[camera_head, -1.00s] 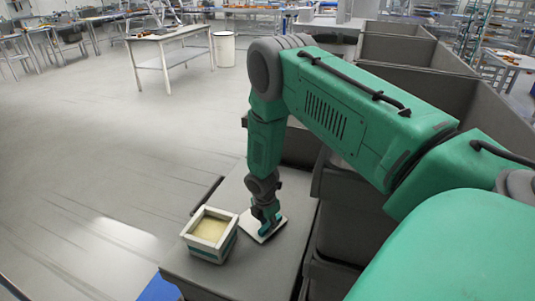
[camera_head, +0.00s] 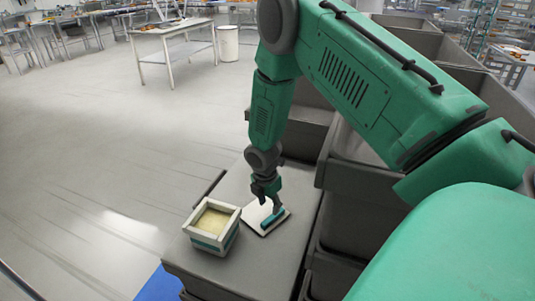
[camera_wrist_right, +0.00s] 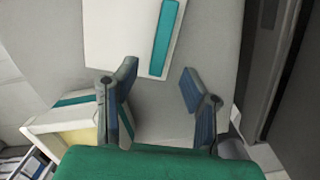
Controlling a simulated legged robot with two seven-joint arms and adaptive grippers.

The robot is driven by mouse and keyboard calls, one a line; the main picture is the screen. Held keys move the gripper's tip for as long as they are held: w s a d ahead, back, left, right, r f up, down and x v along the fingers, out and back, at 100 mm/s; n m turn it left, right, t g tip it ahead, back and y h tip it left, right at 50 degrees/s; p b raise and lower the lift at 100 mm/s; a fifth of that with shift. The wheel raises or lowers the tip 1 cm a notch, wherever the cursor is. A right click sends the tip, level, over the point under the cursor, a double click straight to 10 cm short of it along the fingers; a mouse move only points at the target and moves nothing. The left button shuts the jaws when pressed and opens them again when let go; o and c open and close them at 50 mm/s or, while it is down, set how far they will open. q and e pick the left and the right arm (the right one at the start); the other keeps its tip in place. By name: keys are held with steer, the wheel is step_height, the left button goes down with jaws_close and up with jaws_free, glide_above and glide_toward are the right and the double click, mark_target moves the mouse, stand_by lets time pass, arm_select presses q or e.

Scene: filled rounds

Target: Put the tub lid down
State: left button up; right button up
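The tub lid (camera_head: 258,218) is a flat white square with a teal handle bar on top. It lies flat on the grey surface (camera_head: 250,268), right beside the tub. The tub (camera_head: 213,228) is a square white container with a teal band and pale yellow contents, its top uncovered. My right gripper (camera_head: 270,203) is just above the lid in the head view. In the right wrist view the gripper (camera_wrist_right: 160,84) has its fingers spread wide with nothing between them, and the lid (camera_wrist_right: 118,38) lies beyond the fingertips. My left gripper is not in view.
Large grey bins (camera_head: 350,225) stand close along the right side of the surface. A white table (camera_head: 172,45) and a white bin (camera_head: 228,43) stand far back. The floor on the left is open. Something blue (camera_head: 158,286) shows at the surface's front left corner.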

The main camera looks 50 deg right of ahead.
steer(key=r, duration=0.5)
steer(key=shift+a+r, duration=0.15)
steer(key=shift+a, duration=0.15)
